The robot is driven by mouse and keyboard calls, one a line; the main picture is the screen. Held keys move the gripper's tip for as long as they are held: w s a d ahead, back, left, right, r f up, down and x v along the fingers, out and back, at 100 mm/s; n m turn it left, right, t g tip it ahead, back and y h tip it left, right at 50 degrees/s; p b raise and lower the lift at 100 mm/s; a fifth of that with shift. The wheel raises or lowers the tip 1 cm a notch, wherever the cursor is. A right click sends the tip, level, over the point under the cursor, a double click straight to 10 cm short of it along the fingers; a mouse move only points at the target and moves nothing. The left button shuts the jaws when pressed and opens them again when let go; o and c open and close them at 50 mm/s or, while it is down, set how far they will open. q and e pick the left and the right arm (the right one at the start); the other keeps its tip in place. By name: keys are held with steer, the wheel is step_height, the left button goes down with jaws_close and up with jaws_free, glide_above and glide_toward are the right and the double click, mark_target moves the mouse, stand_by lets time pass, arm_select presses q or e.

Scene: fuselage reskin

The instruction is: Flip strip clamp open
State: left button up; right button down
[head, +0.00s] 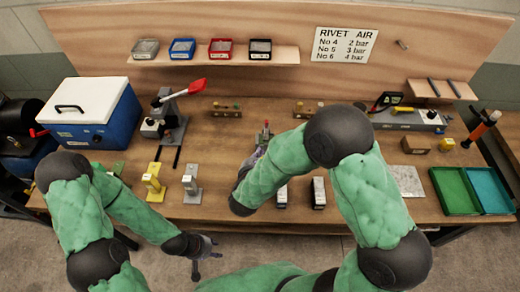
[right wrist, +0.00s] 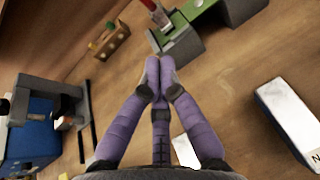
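What looks like the strip clamp (head: 265,135) stands at the middle of the bench, small and partly hidden by my right arm in the head view. In the right wrist view, its grey and green body (right wrist: 182,45) is at the top, with a red-tipped lever (right wrist: 154,8) cut by the frame edge. Whether it is open or shut cannot be told. My right gripper (right wrist: 160,72) has its fingertips together, with nothing seen between them, just short of the grey block. My left gripper (head: 205,258) hangs empty in front of the bench, fingers apart.
A blue and white cooler (head: 90,115) and a red-handled lever press (head: 170,115) stand at left. Green trays (head: 455,190) are at right. A small wooden rack (head: 226,112) sits behind.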

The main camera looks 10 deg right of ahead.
mark_target(267, 126)
steer(key=x, duration=0.8)
steer(key=shift+f+b, duration=0.1)
steer(key=shift+b, duration=0.25)
steer(key=shift+w+d+r, duration=0.25)
steer(key=shift+w+d, duration=0.05)
steer(key=shift+w, duration=0.2)
steer(key=shift+w+d+r, duration=0.25)
steer(key=shift+w, duration=0.25)
steer(key=shift+w+d+r, duration=0.3)
steer(key=shift+w, duration=0.3)
steer(key=shift+w+r+g+p, duration=0.15)
steer(key=shift+r+g+p, duration=0.15)
steer(key=shift+p, duration=0.55)
steer(key=shift+p, duration=0.35)
